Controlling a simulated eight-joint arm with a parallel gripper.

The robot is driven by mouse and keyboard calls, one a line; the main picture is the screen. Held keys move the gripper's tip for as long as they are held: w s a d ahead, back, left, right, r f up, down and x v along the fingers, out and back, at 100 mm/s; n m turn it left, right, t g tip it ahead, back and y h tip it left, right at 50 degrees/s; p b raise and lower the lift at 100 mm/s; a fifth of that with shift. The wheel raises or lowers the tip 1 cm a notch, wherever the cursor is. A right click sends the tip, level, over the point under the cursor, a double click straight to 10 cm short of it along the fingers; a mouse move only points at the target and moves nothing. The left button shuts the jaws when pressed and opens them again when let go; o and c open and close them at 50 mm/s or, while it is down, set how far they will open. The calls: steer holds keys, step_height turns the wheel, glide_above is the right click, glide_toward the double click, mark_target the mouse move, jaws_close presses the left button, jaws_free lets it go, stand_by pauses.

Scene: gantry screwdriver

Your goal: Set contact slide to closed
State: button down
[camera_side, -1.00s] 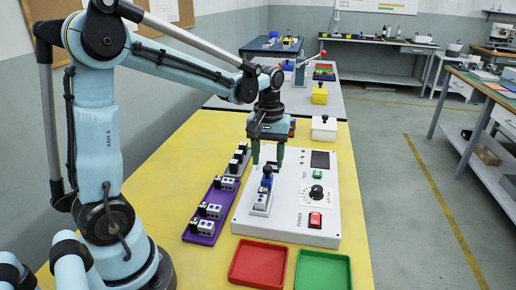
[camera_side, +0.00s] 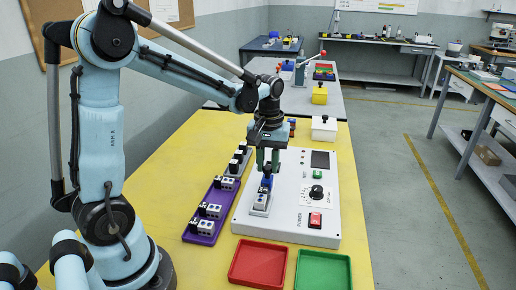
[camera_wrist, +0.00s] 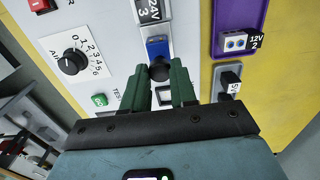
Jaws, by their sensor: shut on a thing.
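The contact slide (camera_side: 266,183) is a blue block with a black knob on the white panel (camera_side: 300,190). In the wrist view the blue slide (camera_wrist: 157,47) lies in a light channel, with its black knob (camera_wrist: 160,72) at the near end. My gripper (camera_side: 267,168) points down over the slide, its green fingers shut on the knob. In the wrist view the fingertips of my gripper (camera_wrist: 166,75) stand on both sides of the knob. A block labelled 24V 3 (camera_wrist: 150,10) sits at the far end of the channel, past the blue part.
The panel also carries a dial (camera_side: 316,192), a green button (camera_side: 317,174) and a red power switch (camera_side: 315,219). A purple tray (camera_side: 199,238) with labelled blocks lies to the left. A red tray (camera_side: 258,264) and a green tray (camera_side: 323,271) lie in front.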

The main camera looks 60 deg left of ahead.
mark_target(266, 169)
steer(key=shift+s+d, duration=1.1)
steer(key=c, duration=0.9)
jaws_free()
steer(key=shift+r, duration=0.1)
step_height(266, 169, up, 12)
steer(key=shift+f, duration=0.1)
